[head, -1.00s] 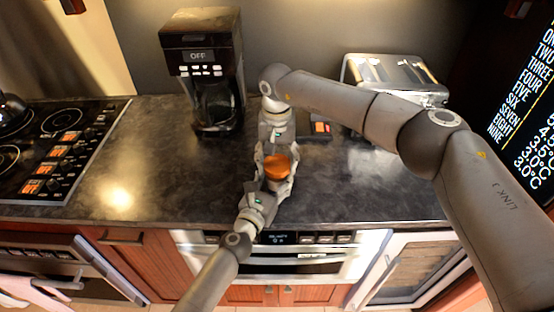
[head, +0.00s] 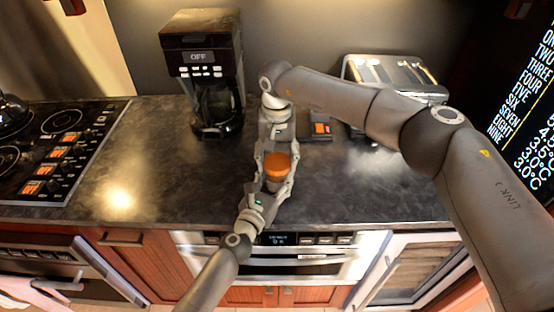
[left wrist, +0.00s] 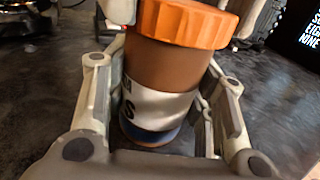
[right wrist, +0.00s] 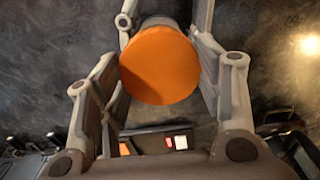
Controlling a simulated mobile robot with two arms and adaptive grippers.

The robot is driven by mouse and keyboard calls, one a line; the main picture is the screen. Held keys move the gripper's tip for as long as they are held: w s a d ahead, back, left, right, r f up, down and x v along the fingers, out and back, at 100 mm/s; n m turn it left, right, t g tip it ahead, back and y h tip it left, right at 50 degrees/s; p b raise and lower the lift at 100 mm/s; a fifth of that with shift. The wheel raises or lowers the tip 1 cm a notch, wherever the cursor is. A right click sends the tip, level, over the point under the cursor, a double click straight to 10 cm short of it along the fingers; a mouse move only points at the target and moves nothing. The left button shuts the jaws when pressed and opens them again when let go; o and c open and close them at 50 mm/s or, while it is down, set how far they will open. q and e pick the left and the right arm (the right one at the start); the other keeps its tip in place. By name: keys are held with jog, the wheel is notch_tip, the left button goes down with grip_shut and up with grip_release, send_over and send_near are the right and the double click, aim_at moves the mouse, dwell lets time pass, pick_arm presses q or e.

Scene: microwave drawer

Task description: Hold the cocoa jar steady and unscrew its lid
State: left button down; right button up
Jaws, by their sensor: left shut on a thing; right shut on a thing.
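The cocoa jar (head: 275,184) has a brown body, a pale label and a blue base; it stands upright near the counter's front edge. Its orange ridged lid (head: 277,165) sits on top, also seen in the left wrist view (left wrist: 186,24). My left gripper (head: 274,186) comes from the front and is shut on the jar body, with fingers on both sides in the left wrist view (left wrist: 165,100). My right gripper (head: 278,160) reaches from behind and is shut on the lid (right wrist: 160,65). I cannot tell any gap under the lid.
A coffee maker (head: 203,70) stands behind to the left, and a toaster (head: 395,75) at the back right. A small dark item with orange marks (head: 318,128) lies behind the jar. The stove (head: 55,150) is at the left. The counter between stove and jar is clear.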

aim_at(277, 161)
jog(key=shift+r, duration=0.55)
jog(key=shift+r, duration=2)
pick_arm(q)
jog(key=c, duration=0.6)
grip_release()
jog(key=shift+o, duration=0.2)
jog(key=shift+s, duration=0.1)
